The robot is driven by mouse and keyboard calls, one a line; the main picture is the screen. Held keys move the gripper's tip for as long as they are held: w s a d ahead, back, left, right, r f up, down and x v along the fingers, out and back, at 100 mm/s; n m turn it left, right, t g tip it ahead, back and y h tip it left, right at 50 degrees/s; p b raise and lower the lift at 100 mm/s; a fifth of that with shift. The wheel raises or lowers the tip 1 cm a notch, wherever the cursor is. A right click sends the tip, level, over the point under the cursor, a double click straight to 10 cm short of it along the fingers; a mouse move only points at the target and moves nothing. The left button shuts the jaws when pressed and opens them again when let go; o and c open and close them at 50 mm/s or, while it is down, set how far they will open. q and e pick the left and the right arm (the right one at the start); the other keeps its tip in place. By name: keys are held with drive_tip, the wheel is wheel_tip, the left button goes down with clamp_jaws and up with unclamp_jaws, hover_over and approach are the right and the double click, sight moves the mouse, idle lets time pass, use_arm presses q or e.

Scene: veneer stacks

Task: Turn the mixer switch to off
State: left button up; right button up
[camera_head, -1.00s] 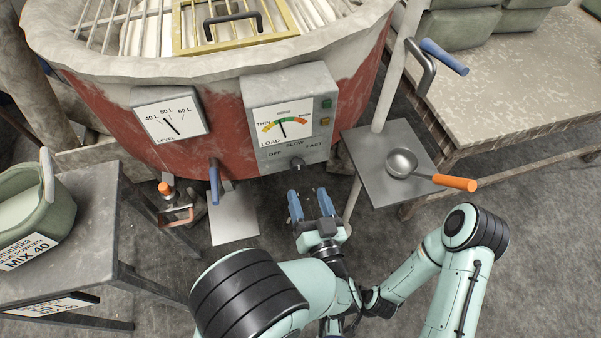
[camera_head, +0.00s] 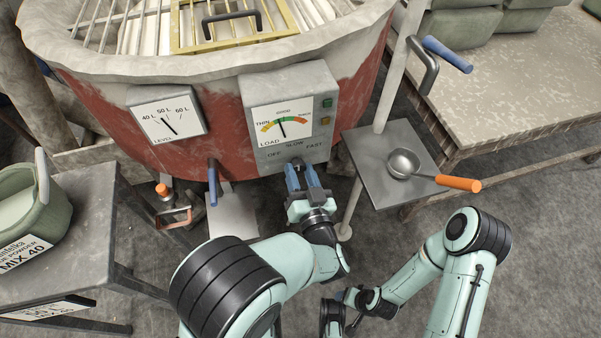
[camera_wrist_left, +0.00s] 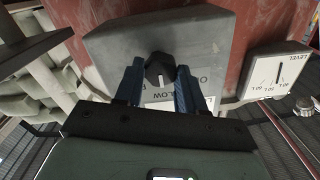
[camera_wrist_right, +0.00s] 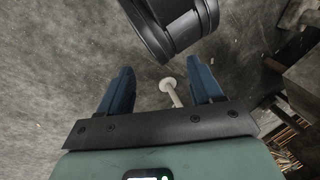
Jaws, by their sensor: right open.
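The mixer switch is a dark round knob (camera_wrist_left: 158,68) on the grey control box (camera_head: 287,90). The labels OFF, SLOW and FAST are printed above it in the head view. In the left wrist view, which sees the box upside down, its white pointer line faces the SLOW label. My left gripper (camera_head: 300,170) is at the box's lower edge, its blue fingers (camera_wrist_left: 157,72) apart on either side of the knob; a small gap seems to remain. In the head view the fingers mostly hide the knob. My right gripper (camera_wrist_right: 160,88) is open and empty, low above the floor.
The red mixer drum (camera_head: 225,150) stands behind the box, with a level gauge (camera_head: 167,118) and a blue-handled lever (camera_head: 213,185) at left. A metal plate (camera_head: 375,150) with a ladle (camera_head: 403,163) is at right. A grey table (camera_head: 80,215) stands at left.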

use_arm(q)
drive_tip(key=shift+n, duration=1.2)
drive_tip(key=shift+f+n, duration=0.1)
drive_tip(key=shift+n, duration=0.7)
drive_tip(key=shift+n+b, duration=0.55)
drive_tip(key=shift+n, duration=0.65)
drive_tip(key=shift+n+b, duration=0.45)
drive_tip(key=shift+n, duration=0.85)
use_arm(e)
drive_tip(key=shift+t+h, duration=0.3)
drive_tip(key=shift+t, duration=0.2)
drive_tip(key=shift+w+d+f, duration=0.4)
drive_tip(key=shift+w+f, duration=0.2)
drive_tip(key=shift+w, duration=0.2)
drive_tip(key=shift+w+d+f, duration=0.35)
drive_tip(key=shift+w+f, duration=0.2)
drive_tip(key=shift+w, duration=0.2)
use_arm(q)
drive_tip(key=o, duration=1.1)
drive_tip(key=shift+c, duration=0.2)
